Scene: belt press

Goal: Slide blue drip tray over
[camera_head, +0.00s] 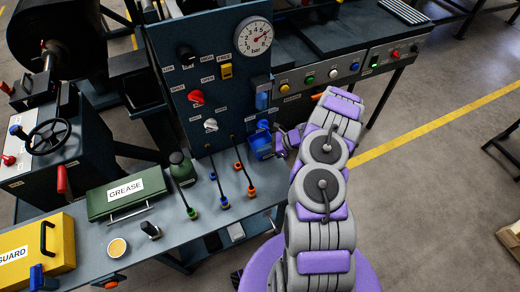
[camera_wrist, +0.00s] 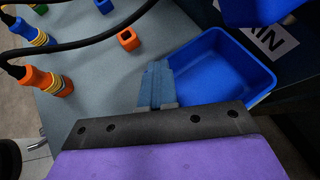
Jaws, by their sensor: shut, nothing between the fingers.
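The blue drip tray (camera_head: 257,145) sits at the right end of the grey bench, against the foot of the dark panel. In the wrist view the tray (camera_wrist: 228,60) is an open, empty box. My gripper (camera_wrist: 157,75) is shut with nothing between its fingers. Its fingertips overlap the tray's left wall in the wrist view; I cannot tell whether they touch it. In the head view my gripper (camera_head: 281,142) is at the tray's right side, partly hidden by my arm.
A blue part (camera_wrist: 255,10) overhangs the tray beside a white label (camera_wrist: 268,40) ending in "IN". Black hoses with orange and blue connectors (camera_wrist: 52,82) and an orange socket (camera_wrist: 129,39) stand left of the tray. A green GREASE box (camera_head: 127,193) is farther left.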

